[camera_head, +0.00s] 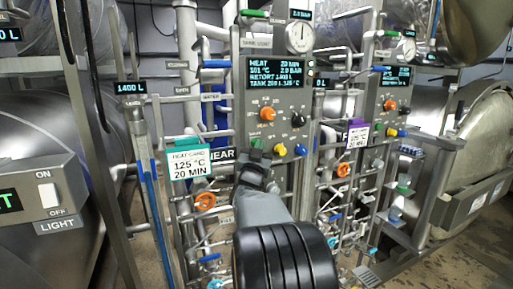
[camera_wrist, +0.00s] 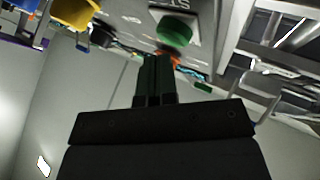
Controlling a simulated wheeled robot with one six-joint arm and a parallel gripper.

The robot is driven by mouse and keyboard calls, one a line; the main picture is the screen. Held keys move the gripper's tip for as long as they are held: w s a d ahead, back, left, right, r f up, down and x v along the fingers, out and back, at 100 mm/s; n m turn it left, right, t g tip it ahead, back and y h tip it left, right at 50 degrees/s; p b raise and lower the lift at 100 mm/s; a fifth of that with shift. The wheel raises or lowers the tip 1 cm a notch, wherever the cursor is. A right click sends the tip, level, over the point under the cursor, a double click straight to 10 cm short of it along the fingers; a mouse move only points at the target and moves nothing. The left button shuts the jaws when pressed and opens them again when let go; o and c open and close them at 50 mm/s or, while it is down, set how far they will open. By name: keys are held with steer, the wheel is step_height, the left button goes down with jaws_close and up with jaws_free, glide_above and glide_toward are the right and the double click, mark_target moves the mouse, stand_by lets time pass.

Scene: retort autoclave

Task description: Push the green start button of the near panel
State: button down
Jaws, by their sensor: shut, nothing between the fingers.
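The near panel (camera_head: 277,95) is a grey box with a lit display, an orange knob and a black knob. Its green start button (camera_head: 257,143) shows at the lower left, partly hidden behind my gripper (camera_head: 256,160). In the wrist view the round green button (camera_wrist: 174,30) is just above and slightly right of the tips of my gripper (camera_wrist: 157,60). The fingers are shut together and empty, pointing toward the panel's lower edge. A small gap seems to show between tips and button; contact is not clear.
A yellow button (camera_head: 280,149) and a blue button (camera_head: 300,150) sit right of the green one. A heat card (camera_head: 188,163) hangs at the left. Pipes and orange valves (camera_head: 205,201) crowd below. A second panel (camera_head: 392,95) stands farther right.

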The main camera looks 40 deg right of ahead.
steer(key=shift+s+a, duration=0.1)
steer(key=shift+s, duration=0.15)
steer(key=shift+s+a+b, duration=0.3)
steer(key=shift+s+b, duration=0.25)
steer(key=shift+s, duration=0.25)
steer(key=shift+s+a+b, duration=0.35)
steer(key=shift+s+b, duration=0.2)
steer(key=shift+s, duration=0.2)
steer(key=shift+s+a+b, duration=0.3)
steer(key=shift+s+b, duration=0.25)
steer(key=shift+s, duration=0.25)
